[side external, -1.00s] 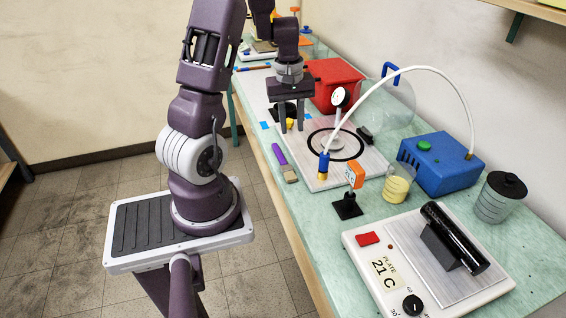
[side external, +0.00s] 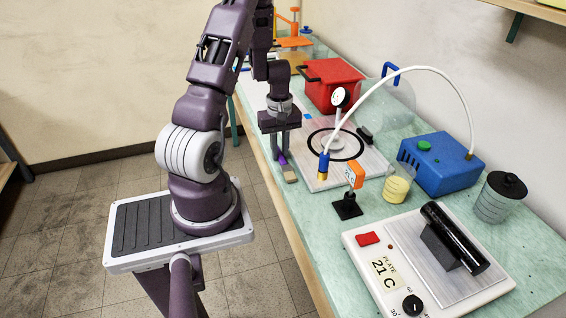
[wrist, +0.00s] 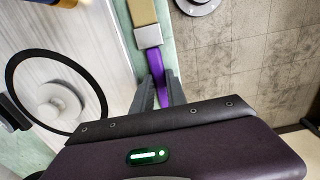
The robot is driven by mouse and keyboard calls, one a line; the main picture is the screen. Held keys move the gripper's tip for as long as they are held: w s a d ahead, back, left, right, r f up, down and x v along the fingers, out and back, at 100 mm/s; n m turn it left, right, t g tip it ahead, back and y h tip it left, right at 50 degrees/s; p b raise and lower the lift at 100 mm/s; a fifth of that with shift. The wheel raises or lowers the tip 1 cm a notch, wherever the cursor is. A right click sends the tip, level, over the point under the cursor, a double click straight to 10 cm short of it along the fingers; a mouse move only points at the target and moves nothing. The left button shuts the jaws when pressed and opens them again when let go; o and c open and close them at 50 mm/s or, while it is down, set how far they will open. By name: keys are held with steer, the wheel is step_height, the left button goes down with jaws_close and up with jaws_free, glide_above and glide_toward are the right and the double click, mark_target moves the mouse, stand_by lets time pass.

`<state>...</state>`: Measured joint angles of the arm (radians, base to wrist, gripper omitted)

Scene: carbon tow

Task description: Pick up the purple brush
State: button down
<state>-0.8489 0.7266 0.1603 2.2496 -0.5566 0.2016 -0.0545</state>
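The purple brush (side external: 283,158) lies on the pale green bench near its front edge, left of the metal plate. In the wrist view its purple handle (wrist: 156,63) runs between my two fingers, with a silver ferrule (wrist: 148,36) and tan bristles (wrist: 142,12) beyond them. My gripper (side external: 280,154) points down over the handle, its fingertips low and close to the bench. In the wrist view my gripper (wrist: 160,78) is open, with one finger on each side of the handle. Part of the handle is hidden by the fingers in the side view.
The metal plate (side external: 318,180) with a black ring lies right of the brush, carrying a gauge (side external: 340,97) and a white hose (side external: 400,70). A red pot (side external: 331,88) stands behind. An orange-tagged stand (side external: 348,206) is in front. The bench edge and floor are close on the left.

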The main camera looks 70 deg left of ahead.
mark_target(280, 154)
step_height(280, 154, up, 10)
steer(key=c, duration=2)
jaws_free()
jaws_close()
